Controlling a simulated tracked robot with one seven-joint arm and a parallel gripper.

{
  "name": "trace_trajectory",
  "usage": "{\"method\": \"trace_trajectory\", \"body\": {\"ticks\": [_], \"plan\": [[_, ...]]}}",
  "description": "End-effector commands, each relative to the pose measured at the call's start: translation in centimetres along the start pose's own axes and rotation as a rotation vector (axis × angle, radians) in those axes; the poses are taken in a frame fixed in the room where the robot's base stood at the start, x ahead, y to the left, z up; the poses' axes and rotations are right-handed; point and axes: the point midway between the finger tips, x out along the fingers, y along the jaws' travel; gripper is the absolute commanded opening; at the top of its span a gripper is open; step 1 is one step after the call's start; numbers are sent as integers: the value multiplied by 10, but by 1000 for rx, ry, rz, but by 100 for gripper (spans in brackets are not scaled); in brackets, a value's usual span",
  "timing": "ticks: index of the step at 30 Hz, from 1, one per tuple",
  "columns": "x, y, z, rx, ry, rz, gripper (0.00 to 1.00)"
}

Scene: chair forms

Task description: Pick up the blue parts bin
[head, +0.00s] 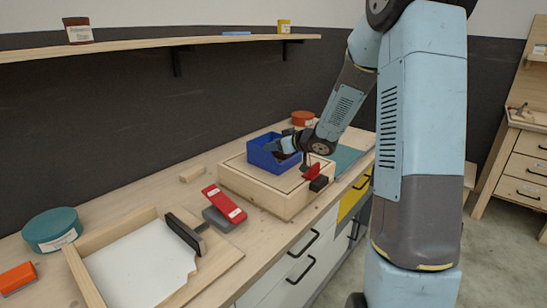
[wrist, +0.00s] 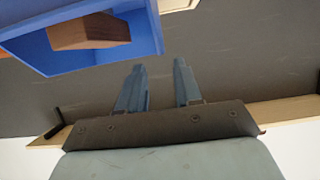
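The blue parts bin (head: 262,161) sits on a low wooden box (head: 255,190) on the workbench in the head view. In the wrist view the bin (wrist: 110,52) fills the upper left, and a brown block (wrist: 88,32) shows inside it. My gripper (head: 276,147) is at the right side of the bin, close to its rim, pointing left. In the wrist view my gripper (wrist: 159,65) has its two fingers apart with nothing between them. The bin lies beyond and left of the fingertips; contact is not visible.
A red and black object (head: 315,176) sits on the box's right end. A red stapler-like item (head: 224,208) and a wooden tray (head: 150,285) are nearer. A teal round tin (head: 52,230) is at the left. A shelf (head: 130,45) runs above the bench.

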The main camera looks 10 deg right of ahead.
Motion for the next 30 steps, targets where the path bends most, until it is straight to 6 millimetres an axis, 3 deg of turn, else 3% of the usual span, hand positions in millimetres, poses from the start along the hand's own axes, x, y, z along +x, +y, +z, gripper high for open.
{"method": "trace_trajectory", "body": {"ticks": [3, 11, 21, 30], "plan": [[13, 0, 1, 1, -1, 0, 34], [24, -1, 1, 0, -1, 0, 34], [65, -3, 4, 1, -2, 0, 34], [69, -2, 4, 1, -1, 3, 31]]}}
